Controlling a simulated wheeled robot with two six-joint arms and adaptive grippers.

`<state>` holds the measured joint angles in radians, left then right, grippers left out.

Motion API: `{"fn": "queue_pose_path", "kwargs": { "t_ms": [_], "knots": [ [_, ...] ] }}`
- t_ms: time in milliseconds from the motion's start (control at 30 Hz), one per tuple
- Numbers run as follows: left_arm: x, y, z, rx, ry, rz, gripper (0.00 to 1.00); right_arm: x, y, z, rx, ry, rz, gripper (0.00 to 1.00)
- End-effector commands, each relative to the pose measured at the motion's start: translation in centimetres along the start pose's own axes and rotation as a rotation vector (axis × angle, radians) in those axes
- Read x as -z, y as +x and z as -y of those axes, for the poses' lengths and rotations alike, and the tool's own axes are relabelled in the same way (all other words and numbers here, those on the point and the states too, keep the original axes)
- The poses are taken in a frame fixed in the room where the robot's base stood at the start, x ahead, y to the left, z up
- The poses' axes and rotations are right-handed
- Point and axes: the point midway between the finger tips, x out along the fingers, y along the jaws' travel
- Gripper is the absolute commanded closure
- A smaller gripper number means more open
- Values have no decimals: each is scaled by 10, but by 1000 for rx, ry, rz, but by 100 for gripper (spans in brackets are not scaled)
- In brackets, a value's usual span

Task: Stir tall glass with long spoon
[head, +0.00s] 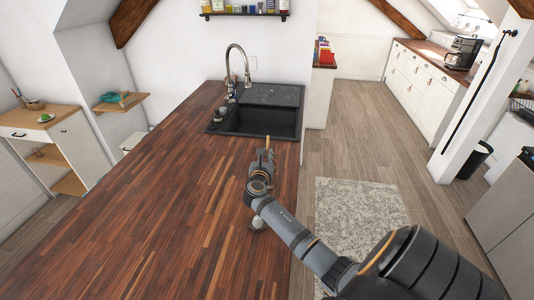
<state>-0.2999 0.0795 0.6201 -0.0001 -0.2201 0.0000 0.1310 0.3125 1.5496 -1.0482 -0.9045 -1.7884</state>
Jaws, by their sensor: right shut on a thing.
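My right gripper (264,156) is over the wooden counter, just in front of the sink, pointing away from me. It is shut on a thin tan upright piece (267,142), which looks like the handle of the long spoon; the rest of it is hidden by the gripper. A small pale thing (258,223) shows beside my right forearm, mostly covered, and I cannot tell what it is. I cannot make out the tall glass. My left gripper is not in view.
The dark wooden counter (165,190) is mostly clear to the left. A black sink (262,118) with a curved metal faucet (236,62) is at its far end. The counter's right edge drops to a floor with a grey rug (355,215).

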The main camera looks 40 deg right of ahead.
Motion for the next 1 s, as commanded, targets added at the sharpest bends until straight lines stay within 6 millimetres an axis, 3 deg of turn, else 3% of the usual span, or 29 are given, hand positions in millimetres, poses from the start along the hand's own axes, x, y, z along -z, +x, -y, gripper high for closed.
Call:
{"fn": "queue_pose_path", "kwargs": {
  "t_ms": [533,1000],
  "knots": [
    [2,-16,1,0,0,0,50,0,0,17,0,-3,0,100],
    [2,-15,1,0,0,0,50,-1,11,15,0,0,0,100]
  ]
}}
